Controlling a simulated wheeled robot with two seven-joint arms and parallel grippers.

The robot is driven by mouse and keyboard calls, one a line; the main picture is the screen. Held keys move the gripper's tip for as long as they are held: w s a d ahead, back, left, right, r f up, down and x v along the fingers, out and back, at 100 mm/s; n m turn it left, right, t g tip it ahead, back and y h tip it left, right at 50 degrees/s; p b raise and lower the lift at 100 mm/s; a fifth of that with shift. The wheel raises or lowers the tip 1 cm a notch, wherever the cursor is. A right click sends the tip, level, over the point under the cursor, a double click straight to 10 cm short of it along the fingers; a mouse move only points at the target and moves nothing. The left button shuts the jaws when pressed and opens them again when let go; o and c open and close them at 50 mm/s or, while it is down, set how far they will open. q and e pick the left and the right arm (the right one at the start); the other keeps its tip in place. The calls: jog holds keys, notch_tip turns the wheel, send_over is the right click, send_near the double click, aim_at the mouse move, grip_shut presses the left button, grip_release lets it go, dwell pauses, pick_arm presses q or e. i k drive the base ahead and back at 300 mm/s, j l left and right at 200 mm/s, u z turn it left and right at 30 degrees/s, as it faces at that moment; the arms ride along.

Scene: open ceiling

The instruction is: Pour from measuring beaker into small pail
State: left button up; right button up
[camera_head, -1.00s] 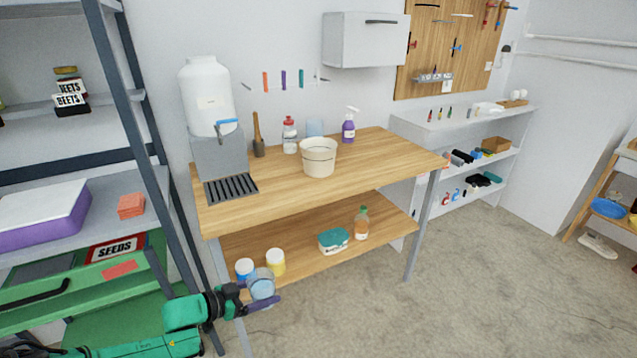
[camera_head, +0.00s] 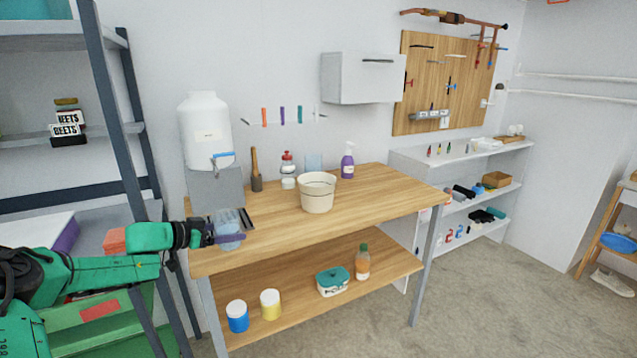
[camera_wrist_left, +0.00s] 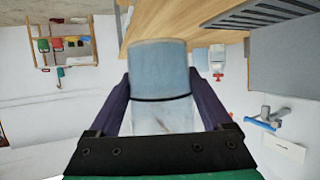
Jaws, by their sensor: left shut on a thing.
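The measuring beaker (camera_head: 229,243) is a clear bluish cup. My left gripper (camera_head: 226,237) is shut on it, with the two purple fingers on either side of it in the wrist view (camera_wrist_left: 160,112). The beaker (camera_wrist_left: 158,68) shows large there; I cannot make out any contents. In the head view it appears in front of the drip grate at the left end of the bench. The small pail (camera_head: 317,197) is cream-coloured and stands upright on the bench top, to the right of the beaker and apart from it. My right gripper is not in view.
A white water tank (camera_head: 205,130) with a blue-handled tap stands on a grey base at the bench's left end. A brush, a red-capped bottle (camera_head: 288,170) and a purple spray bottle (camera_head: 347,163) stand behind the pail. The wooden bench top (camera_head: 390,200) is clear at right.

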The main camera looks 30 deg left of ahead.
aim_at(317, 189)
jog(key=i+j, duration=0.15)
jog(key=i, duration=0.3)
jog(key=i+j, duration=0.1)
jog(key=i, duration=0.35)
jog(key=i+j, duration=0.15)
jog(key=i, duration=0.3)
